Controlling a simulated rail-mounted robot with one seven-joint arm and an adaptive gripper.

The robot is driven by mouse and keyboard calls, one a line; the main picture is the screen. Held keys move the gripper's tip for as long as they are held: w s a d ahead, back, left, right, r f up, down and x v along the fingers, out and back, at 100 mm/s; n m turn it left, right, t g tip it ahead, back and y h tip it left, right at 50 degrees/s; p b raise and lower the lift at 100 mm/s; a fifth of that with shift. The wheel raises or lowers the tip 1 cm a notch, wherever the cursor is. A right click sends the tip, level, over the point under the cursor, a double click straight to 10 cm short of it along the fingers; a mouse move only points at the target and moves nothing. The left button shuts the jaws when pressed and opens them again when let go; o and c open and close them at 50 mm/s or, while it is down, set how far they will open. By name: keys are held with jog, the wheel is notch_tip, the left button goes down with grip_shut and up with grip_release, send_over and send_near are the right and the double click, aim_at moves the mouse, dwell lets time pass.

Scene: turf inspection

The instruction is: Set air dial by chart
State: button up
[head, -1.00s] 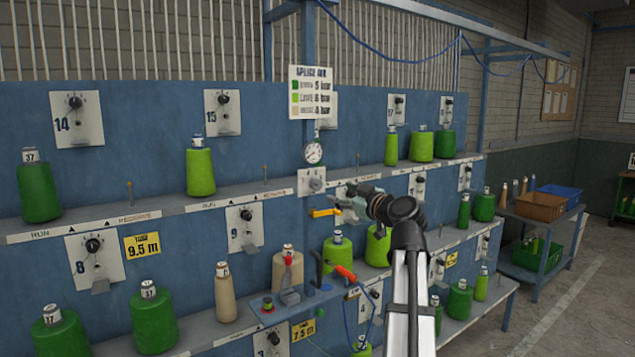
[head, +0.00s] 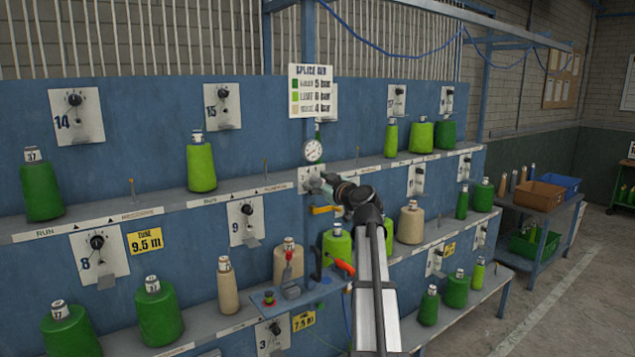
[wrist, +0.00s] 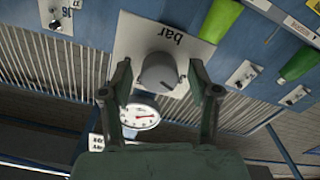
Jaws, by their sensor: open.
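The air dial is a round grey knob (wrist: 158,70) on a white plate (wrist: 137,42) marked "bar" in the wrist view. My gripper (wrist: 160,76) is open, one finger on each side of the knob; I cannot tell whether they touch it. In the head view my gripper (head: 318,184) is at the dial plate (head: 305,172) and partly hides it. The round pressure gauge (head: 313,151) hangs just above, and shows in the wrist view (wrist: 140,114) with a red needle. The splice air chart (head: 310,91) has green, lime and beige rows; its figures are blurred.
Shelves carry green, lime and beige cones. A yellow part (head: 323,209) lies just below my gripper. A splicer bench with a red-orange tool (head: 342,267) juts out lower down. Numbered dial plates, such as 15 (head: 222,106), line the blue wall. Crates (head: 540,195) stand right.

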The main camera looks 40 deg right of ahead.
jog(key=c, duration=1.2)
jog(key=shift+o, duration=0.2)
